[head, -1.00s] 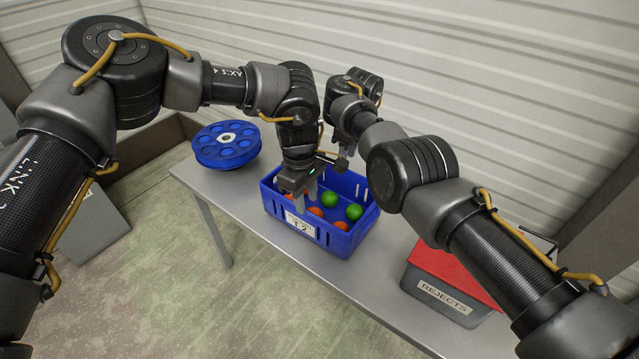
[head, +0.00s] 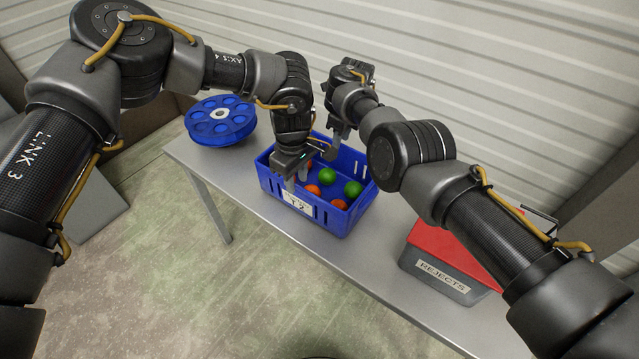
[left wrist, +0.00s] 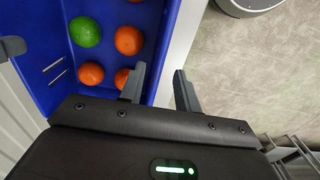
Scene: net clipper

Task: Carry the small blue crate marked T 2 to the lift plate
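My left gripper (head: 296,184) is at the crate's near left wall. In the left wrist view its fingers (left wrist: 160,85) are apart, one over the inside of the crate and one outside the wall; contact is not clear. My right gripper (head: 331,153) is at the crate's far wall, its fingers partly hidden and their gap unclear. I cannot make out a lift plate.
A blue round disc with hollows (head: 220,124) lies on the table (head: 265,228) to the left. A red-topped grey box marked REJECTS (head: 440,278) is at the right. A ribbed wall (head: 480,70) stands behind. Floor is open in front of the table.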

